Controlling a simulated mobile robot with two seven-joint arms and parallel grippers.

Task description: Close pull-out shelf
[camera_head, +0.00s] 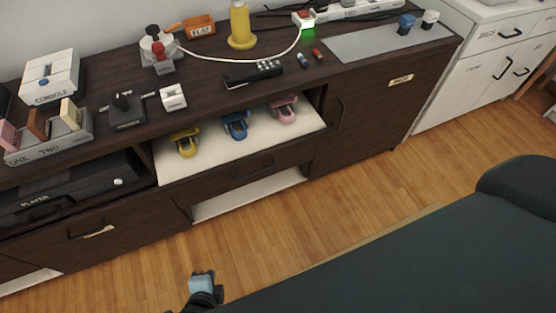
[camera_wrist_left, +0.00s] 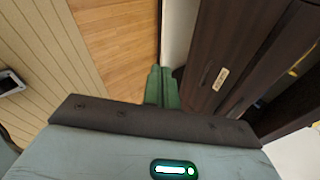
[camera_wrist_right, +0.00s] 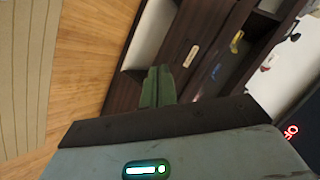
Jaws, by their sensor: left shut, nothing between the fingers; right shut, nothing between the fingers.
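A white shelf board (camera_head: 217,152) in the dark cabinet carries a yellow item (camera_head: 186,143), a blue item (camera_head: 235,124) and a pink item (camera_head: 284,109). I take it as the pull-out shelf; how far it stands out from the cabinet face is hard to tell. A light blue and black part of one of my arms shows at the bottom of the head view, away from the cabinet over the floor. My left gripper (camera_wrist_left: 162,72) and right gripper (camera_wrist_right: 158,72) show green fingers together and empty, with dark cabinet fronts beyond them.
A drawer front with a dark handle (camera_head: 252,171) is under the board, above a lower white surface (camera_head: 250,195). A dark green sofa (camera_head: 430,255) fills the lower right. Wood floor (camera_head: 370,190) lies clear between sofa and cabinet. Many items stand on the cabinet top.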

